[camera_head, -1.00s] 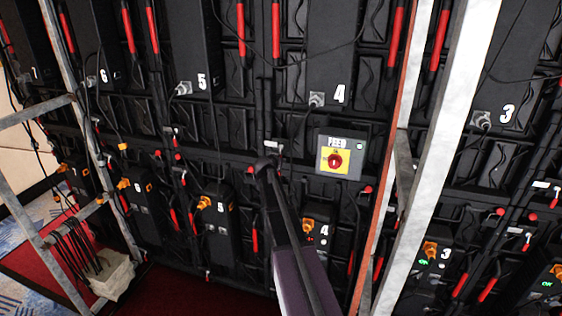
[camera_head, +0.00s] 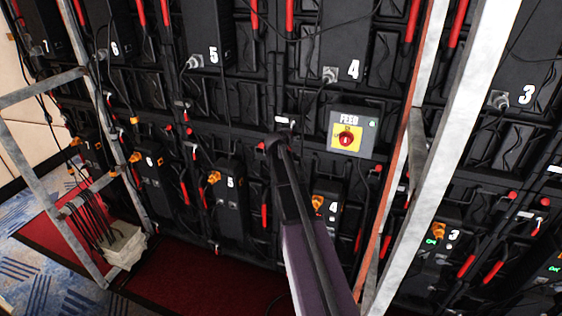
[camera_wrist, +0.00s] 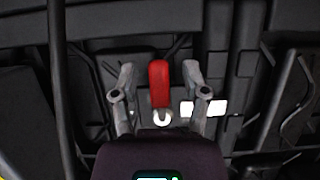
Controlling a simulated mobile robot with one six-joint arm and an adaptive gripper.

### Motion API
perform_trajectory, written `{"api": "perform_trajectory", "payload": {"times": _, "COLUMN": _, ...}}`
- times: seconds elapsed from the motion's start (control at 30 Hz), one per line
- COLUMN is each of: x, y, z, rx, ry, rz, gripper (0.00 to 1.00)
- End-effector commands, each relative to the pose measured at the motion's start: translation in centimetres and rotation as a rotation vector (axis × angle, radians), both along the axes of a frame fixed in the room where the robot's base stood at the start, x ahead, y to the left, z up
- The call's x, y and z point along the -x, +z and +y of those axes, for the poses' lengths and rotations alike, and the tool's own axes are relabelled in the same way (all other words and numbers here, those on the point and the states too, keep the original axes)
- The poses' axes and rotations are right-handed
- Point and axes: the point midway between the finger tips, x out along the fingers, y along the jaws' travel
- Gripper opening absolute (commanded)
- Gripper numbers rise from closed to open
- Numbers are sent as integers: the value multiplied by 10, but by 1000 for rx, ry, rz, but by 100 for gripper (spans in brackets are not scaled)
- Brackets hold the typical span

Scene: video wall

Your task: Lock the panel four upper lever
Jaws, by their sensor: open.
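In the wrist view a red lever (camera_wrist: 160,82) with a pale round end stands between the two fingers of my gripper (camera_wrist: 159,75). The gripper is open, one finger on each side of the lever, with a gap on both sides. In the head view my arm reaches up to the wall between the upper panel marked 4 (camera_head: 345,40) and the lower panel marked 4 (camera_head: 328,207). The lever and the fingertips are hidden there behind my arm.
A grey FEED box with a red knob on a yellow plate (camera_head: 352,134) is right of my arm. Metal frame posts (camera_head: 440,150) stand further right, and another frame (camera_head: 50,110) stands left. A white cable box (camera_head: 124,246) sits low left. Red carpet (camera_head: 195,285) is open below.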

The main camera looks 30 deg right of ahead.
Motion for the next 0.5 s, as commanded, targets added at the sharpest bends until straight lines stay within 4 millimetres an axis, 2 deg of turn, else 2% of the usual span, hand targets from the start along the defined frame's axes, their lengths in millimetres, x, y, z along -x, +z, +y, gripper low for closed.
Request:
{"api": "perform_trajectory", "payload": {"times": 0.27, "x": 4, "y": 0, "z": -4, "rx": 84, "ry": 0, "rz": 92, "gripper": 59}}
{"api": "perform_trajectory", "payload": {"times": 0.5, "x": 13, "y": 2, "z": -12, "rx": 236, "ry": 0, "rz": 263, "gripper": 59}}
